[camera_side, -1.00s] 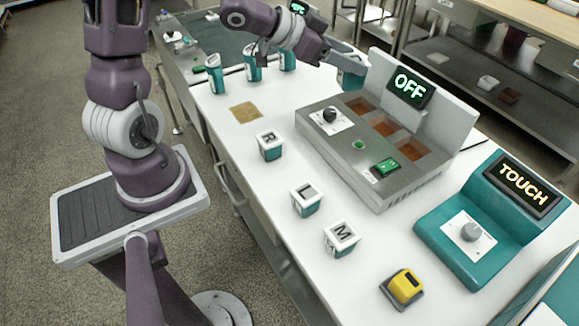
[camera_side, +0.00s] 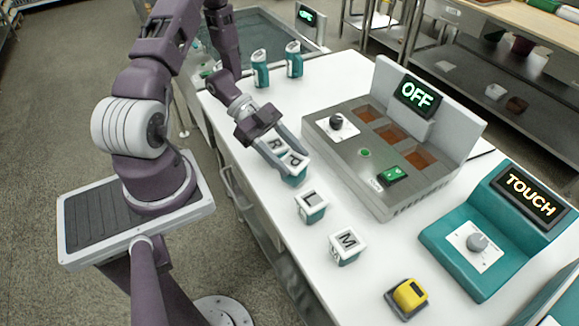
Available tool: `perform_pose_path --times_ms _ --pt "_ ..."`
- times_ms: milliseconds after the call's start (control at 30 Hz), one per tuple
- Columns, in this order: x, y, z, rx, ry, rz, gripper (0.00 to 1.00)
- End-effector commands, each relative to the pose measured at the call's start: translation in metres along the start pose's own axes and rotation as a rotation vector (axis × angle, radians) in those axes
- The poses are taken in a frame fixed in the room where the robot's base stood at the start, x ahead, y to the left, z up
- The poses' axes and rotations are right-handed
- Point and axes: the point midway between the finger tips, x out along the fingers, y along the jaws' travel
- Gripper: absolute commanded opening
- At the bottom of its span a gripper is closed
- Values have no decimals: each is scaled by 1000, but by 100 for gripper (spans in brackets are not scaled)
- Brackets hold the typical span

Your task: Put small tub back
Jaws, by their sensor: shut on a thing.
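My gripper (camera_side: 284,153) is shut on a small teal tub with a white lid marked P (camera_side: 294,166). It holds this tub low over the white table, close beside the tub marked R (camera_side: 272,147), which the fingers partly cover. I cannot tell whether the P tub touches the table or the R tub. A tub marked L (camera_side: 311,206) and a tub marked M (camera_side: 346,246) stand in a row toward the front.
A grey machine (camera_side: 385,170) with an OFF display and several brown-bottomed wells stands to the right. A teal TOUCH console (camera_side: 480,245) and a yellow block (camera_side: 408,296) are at the front right. Teal-and-white containers (camera_side: 260,70) stand at the back of the table (camera_side: 345,75).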

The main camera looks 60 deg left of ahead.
Motion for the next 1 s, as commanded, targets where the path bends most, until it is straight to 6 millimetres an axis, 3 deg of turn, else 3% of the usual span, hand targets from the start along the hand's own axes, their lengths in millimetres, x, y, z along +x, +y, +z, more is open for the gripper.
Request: perform_pose_path --times_ms 133,500,533,600,1000 --pt "12 0 21 -1 3 1 0" --pt "14 0 25 1 1 0 0" --pt "14 0 25 1 0 0 58" --pt "14 0 25 1 0 0 72" --pt "6 -1 23 0 -2 -3 74"
